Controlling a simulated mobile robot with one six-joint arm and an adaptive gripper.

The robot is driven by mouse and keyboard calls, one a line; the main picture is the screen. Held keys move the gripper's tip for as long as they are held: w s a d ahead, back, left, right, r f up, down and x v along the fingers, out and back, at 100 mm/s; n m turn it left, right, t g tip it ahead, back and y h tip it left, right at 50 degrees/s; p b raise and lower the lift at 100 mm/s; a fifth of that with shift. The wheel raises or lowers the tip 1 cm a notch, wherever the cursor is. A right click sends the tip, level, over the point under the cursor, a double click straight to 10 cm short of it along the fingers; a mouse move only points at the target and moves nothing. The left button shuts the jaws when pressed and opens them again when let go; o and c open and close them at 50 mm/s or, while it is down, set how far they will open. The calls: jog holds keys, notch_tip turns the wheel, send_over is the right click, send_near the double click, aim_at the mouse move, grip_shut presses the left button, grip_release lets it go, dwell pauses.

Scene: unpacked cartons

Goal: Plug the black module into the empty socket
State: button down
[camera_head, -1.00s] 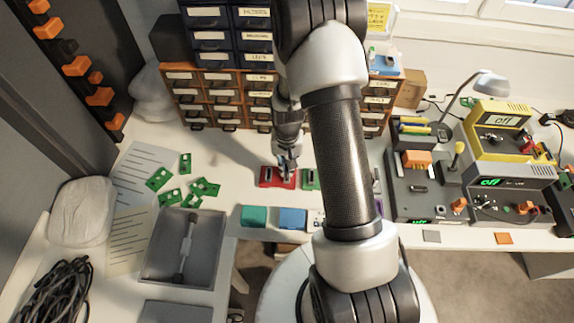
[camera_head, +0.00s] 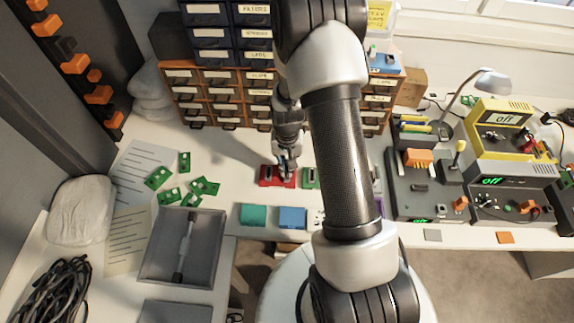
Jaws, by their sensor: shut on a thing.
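My gripper (camera_head: 287,169) points down at the red block (camera_head: 266,182) on the table, in the middle of the head view. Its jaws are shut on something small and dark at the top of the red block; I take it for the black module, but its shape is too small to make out. Whether it sits in the block or just above it I cannot tell. A green block (camera_head: 311,179) stands just to the right, partly hidden by my arm. Which socket is empty I cannot tell.
Drawer cabinets (camera_head: 219,98) stand behind. Green circuit boards (camera_head: 204,187) lie to the left, above a grey tray (camera_head: 150,262). Teal (camera_head: 253,215) and blue (camera_head: 292,217) blocks line the front edge. Instruments (camera_head: 424,187) and a lamp (camera_head: 490,82) fill the right side.

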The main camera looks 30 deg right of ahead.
jog(key=shift+f, duration=0.3)
dwell(0.5)
jog(key=c, duration=1.7)
grip_release()
jog(key=shift+o, duration=0.2)
notch_tip(320, 180, up, 20)
jog(key=s+a+n+t, duration=0.1)
jog(key=s+a, duration=0.1)
jog(key=a, duration=0.1)
jog(key=s+a+r+n+t, duration=0.1)
jog(key=s+a+r+n, duration=0.2)
jog(key=s+r, duration=0.4)
jog(key=s+a+r+n+t, duration=0.2)
jog(key=s+a+r, duration=0.4)
jog(key=s, duration=0.4)
jog(key=shift+s+a+r+n+t, duration=0.2)
jog(key=shift+s+r+n+t, duration=0.1)
jog(key=shift+s+r+n, duration=0.15)
